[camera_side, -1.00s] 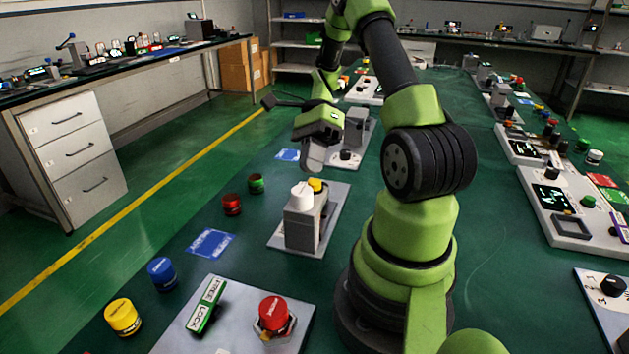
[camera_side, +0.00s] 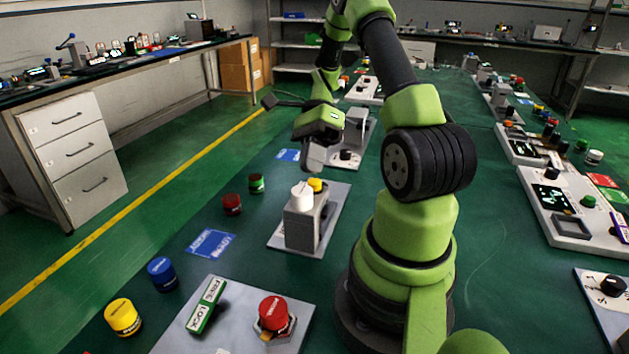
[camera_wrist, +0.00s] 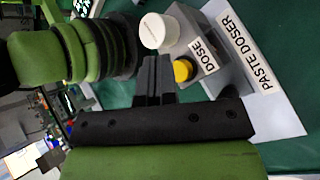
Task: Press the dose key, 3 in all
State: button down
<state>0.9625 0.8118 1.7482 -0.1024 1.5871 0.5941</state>
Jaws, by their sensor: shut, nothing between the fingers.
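The paste doser is a grey block on a light plate (camera_side: 332,205), with a white round cap (camera_side: 302,195) on top. Its yellow dose key (camera_side: 316,184) shows just behind the cap. In the wrist view the yellow dose key (camera_wrist: 183,70) sits beside the DOSE label (camera_wrist: 203,56), and the white cap (camera_wrist: 153,30) is above it. My gripper (camera_wrist: 155,62) is shut and empty, its fingertips close to the key at its left in that view. In the side view my gripper (camera_side: 312,168) is above and behind the key; I see a gap between them.
Red (camera_side: 232,204) and green (camera_side: 257,183) cylinders stand left of the doser plate. A blue card (camera_side: 211,243) lies nearer the camera.

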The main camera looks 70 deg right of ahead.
aim_at(312, 180)
jog(key=shift+f, duration=0.15)
dwell(0.4)
jog(key=shift+f, duration=0.25)
jog(key=shift+f, duration=0.55)
dwell(0.7)
jog(key=shift+r, duration=1)
jog(key=shift+r, duration=2.5)
dwell(0.6)
